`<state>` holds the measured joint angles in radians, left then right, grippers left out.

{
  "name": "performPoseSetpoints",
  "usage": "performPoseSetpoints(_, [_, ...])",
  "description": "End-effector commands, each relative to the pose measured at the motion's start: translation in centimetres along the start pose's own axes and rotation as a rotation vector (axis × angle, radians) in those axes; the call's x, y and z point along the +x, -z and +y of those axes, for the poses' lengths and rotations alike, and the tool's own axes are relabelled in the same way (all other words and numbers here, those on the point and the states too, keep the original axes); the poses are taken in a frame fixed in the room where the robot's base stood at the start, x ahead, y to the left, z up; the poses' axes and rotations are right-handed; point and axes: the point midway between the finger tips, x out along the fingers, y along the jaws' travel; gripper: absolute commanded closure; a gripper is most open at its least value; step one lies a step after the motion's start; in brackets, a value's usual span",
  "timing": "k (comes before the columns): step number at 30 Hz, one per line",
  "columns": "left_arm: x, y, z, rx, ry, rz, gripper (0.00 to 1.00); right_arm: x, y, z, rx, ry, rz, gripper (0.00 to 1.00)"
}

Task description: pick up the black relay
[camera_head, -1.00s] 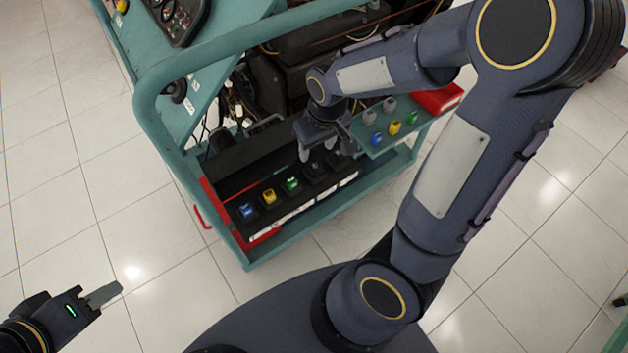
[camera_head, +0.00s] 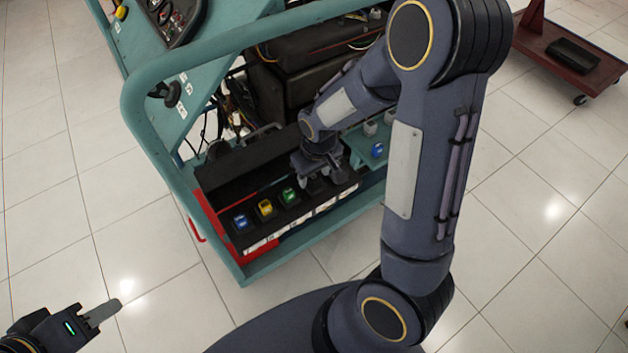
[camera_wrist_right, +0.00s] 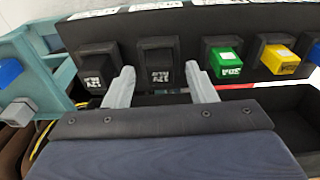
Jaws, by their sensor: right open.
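In the right wrist view a black relay (camera_wrist_right: 157,65) with white lettering sits in the black relay row. A second black relay (camera_wrist_right: 98,70) sits to its left. My right gripper (camera_wrist_right: 160,84) is open, with one finger on either side of the first black relay's near end; I cannot tell if they touch it. In the head view my right gripper (camera_head: 318,178) is over the right part of the row and hides much of the black relays. My left gripper (camera_head: 104,311) is far off at lower left, over the floor; its finger opening is unclear.
Green (camera_wrist_right: 226,62), yellow (camera_wrist_right: 281,60) and blue relays (camera_head: 241,222) share the row. The row sits in a red-ended box (camera_head: 206,205) on a teal cart whose rail (camera_head: 133,115) curves around it. A teal shelf with loose relays (camera_head: 377,150) lies right. A red trolley (camera_head: 570,70) stands behind.

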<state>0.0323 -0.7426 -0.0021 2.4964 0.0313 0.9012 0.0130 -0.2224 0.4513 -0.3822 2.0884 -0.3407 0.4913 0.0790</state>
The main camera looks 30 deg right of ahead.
Motion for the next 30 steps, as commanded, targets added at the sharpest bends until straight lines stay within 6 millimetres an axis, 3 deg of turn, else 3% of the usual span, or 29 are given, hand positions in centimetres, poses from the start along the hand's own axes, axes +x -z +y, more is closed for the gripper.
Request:
performPoseSetpoints(1, [0.0, 0.0, 0.0, 0.000, 0.000, 0.000, 0.64, 0.0, 0.0, 0.0, 0.000, 0.000, 0.000, 0.52])
performPoseSetpoints(12, [0.0, 0.0, 0.0, 0.000, 0.000, 0.000, 0.64, 0.0, 0.0, 0.0, 0.000, 0.000, 0.000, 0.97])
performPoseSetpoints(23, [-0.3, 0.2, 0.1, 0.000, 0.000, 0.000, 0.64, -0.9, 0.1, 0.0, 0.000, 0.000, 0.001, 0.97])
performPoseSetpoints(29, [-1.3, 0.7, 0.6, 0.000, 0.000, 0.000, 0.64, -3.9, 0.6, -0.1, -0.001, 0.001, 0.005, 0.97])
performPoseSetpoints(30, [-1.4, 0.7, 0.7, 0.000, 0.000, 0.000, 0.64, -4.5, 0.7, -0.9, -0.005, 0.001, 0.004, 0.97])
